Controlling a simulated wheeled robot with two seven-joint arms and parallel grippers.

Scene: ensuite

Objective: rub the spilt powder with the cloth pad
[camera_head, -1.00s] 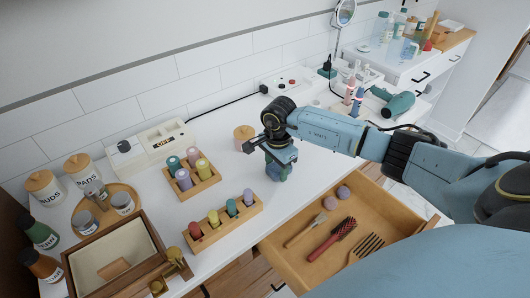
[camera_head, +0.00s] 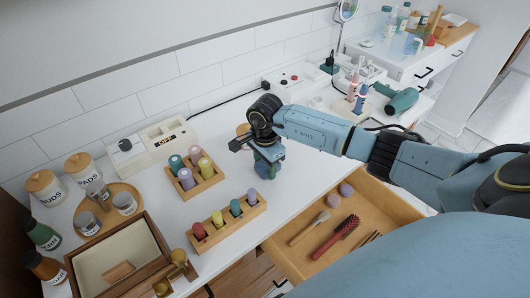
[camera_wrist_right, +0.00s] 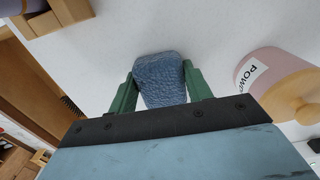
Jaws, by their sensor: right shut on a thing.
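My right gripper (camera_head: 267,170) is low over the white counter, right of the wooden holders. In the right wrist view its green fingers (camera_wrist_right: 157,88) are shut on a blue textured cloth pad (camera_wrist_right: 160,80). The pad is at or just above the white surface; I cannot tell whether it touches. A pink powder pot with a wooden lid (camera_wrist_right: 275,85) stands to the right in the wrist view. It is mostly hidden behind my arm in the head view (camera_head: 242,130). I cannot make out the spilt powder against the white counter. My left gripper is out of view.
Wooden holders with coloured rollers (camera_head: 228,223) stand left of the gripper. An open drawer (camera_head: 384,205) with brushes and a comb lies in front. A wooden box (camera_head: 85,265) and jars are far left; a teal hair dryer (camera_head: 400,99) is at right.

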